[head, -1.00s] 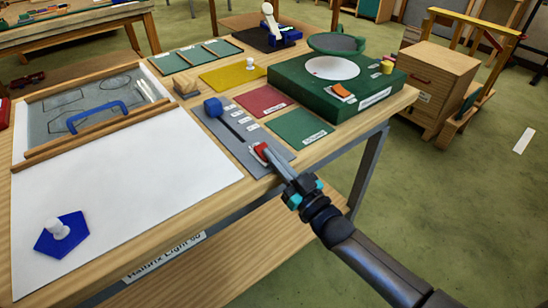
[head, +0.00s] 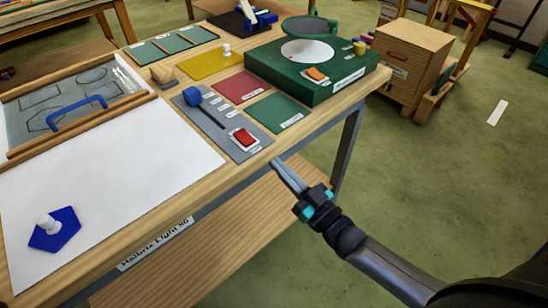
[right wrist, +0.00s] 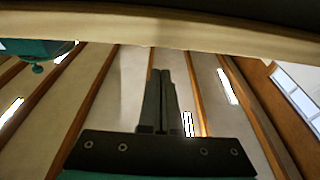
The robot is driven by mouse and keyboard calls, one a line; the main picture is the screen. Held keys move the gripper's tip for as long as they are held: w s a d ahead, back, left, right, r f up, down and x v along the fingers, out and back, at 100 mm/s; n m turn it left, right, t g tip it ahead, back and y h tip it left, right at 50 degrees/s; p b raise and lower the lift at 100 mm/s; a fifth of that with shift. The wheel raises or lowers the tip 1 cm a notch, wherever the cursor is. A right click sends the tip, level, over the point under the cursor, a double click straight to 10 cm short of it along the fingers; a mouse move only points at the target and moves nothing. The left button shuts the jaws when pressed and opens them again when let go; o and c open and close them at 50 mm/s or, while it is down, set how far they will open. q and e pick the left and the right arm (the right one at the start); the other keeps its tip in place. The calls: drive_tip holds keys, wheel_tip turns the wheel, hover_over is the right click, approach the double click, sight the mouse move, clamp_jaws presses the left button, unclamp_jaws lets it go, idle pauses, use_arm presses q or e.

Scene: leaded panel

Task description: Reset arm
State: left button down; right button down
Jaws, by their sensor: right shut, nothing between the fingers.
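My right gripper (head: 288,178) is shut and empty, just off the front edge of the wooden table (head: 190,185) in the head view. Its fingers point toward the grey panel (head: 222,122) but are apart from the panel's red switch (head: 244,137). The panel also carries a blue-knobbed lever (head: 192,96), whose knob is at the slot's far end. In the right wrist view the shut fingers (right wrist: 159,85) stand together with nothing between them, below a pale wooden edge (right wrist: 160,30). My left gripper is not in view.
Yellow (head: 210,62), red (head: 243,87) and green (head: 275,111) mats lie near a green box (head: 318,82). A wooden cabinet (head: 408,65) stands on the floor; open floor lies right.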

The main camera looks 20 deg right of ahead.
drive_tip(key=shift+f, duration=0.1)
idle(0.4)
drive_tip(key=s+d+f+m+g+h, duration=0.1)
drive_tip(key=s+d+f+g+h, duration=0.25)
drive_tip(key=f, duration=0.95)
drive_tip(key=s+f+m+g+h, duration=0.15)
drive_tip(key=s+f+g, duration=0.4)
drive_tip(key=f, duration=0.85)
drive_tip(key=s+a+f+g+h, duration=0.1)
drive_tip(key=s+f+g, duration=0.3)
drive_tip(key=s, duration=1)
drive_tip(key=s+a+f+g+h, duration=0.1)
drive_tip(key=s+f+g, duration=0.4)
drive_tip(key=s+f, duration=0.6)
drive_tip(key=s+n, duration=0.1)
drive_tip(key=s, duration=0.2)
drive_tip(key=shift+s+a+g, duration=0.3)
drive_tip(key=shift+s+a, duration=0.05)
drive_tip(key=shift+a, duration=0.05)
drive_tip(key=shift+s, duration=0.1)
